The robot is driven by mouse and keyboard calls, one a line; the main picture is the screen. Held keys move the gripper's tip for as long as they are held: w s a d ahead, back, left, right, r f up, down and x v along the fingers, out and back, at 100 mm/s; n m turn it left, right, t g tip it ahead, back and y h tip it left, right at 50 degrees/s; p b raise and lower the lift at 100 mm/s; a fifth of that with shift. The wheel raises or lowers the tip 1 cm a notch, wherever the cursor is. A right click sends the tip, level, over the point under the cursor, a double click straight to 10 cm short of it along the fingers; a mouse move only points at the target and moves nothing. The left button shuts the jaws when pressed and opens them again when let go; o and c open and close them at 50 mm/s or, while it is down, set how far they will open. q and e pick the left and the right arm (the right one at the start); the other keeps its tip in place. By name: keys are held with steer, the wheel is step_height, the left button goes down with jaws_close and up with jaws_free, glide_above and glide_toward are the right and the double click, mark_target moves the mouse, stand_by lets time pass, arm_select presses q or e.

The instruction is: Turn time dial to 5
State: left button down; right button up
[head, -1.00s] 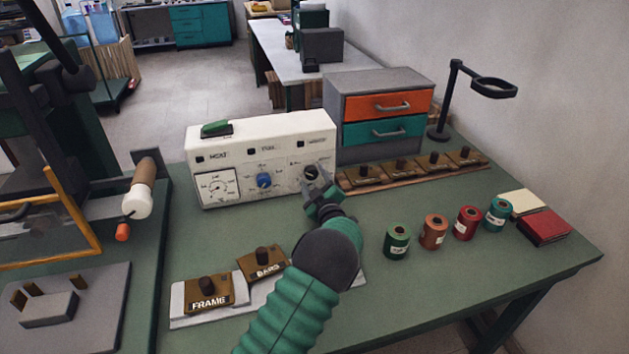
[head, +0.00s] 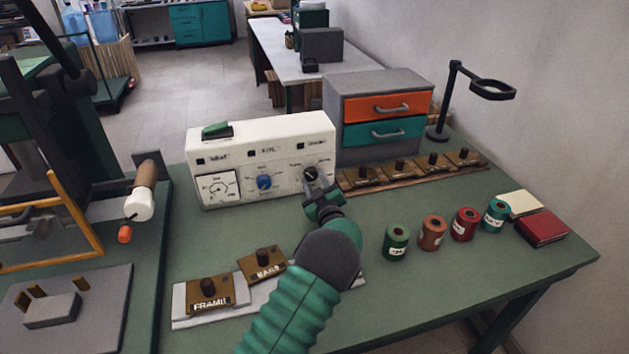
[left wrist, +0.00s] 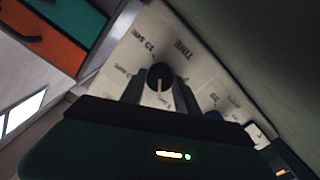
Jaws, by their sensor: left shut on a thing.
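The time dial (head: 311,173) is a small black knob at the right end of the white control box's front. In the left wrist view the knob (left wrist: 159,76) shows a pale pointer line, with "TIME" and partly readable numbers printed around it. My left gripper (head: 314,184) is at the knob, its dark fingers on either side in the left wrist view (left wrist: 160,92), shut on it. The pointer lies between the fingers, toward the gripper; the mark it points at is hidden. My right gripper is not in view.
A blue knob (head: 264,182) and a white gauge (head: 217,188) are on the box (head: 250,150) to the left. Drawers (head: 384,115) stand behind right. Spools, including a green one (head: 396,243), stand right of my arm. FRAME (head: 210,294) and BARS blocks lie front left.

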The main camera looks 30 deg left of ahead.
arm_select(q)
steer(key=c, duration=0.9)
jaws_free()
steer(key=shift+r, duration=0.25)
step_height(320, 180, up, 3)
steer(key=shift+r+p, duration=0.2)
steer(key=shift+p, duration=0.25)
steer(key=s+d, duration=0.8)
steer(key=s, duration=0.5)
steer(key=shift+s+d+r+p, duration=0.25)
steer(key=shift+d+r+p, duration=0.1)
steer(key=shift+r, duration=0.1)
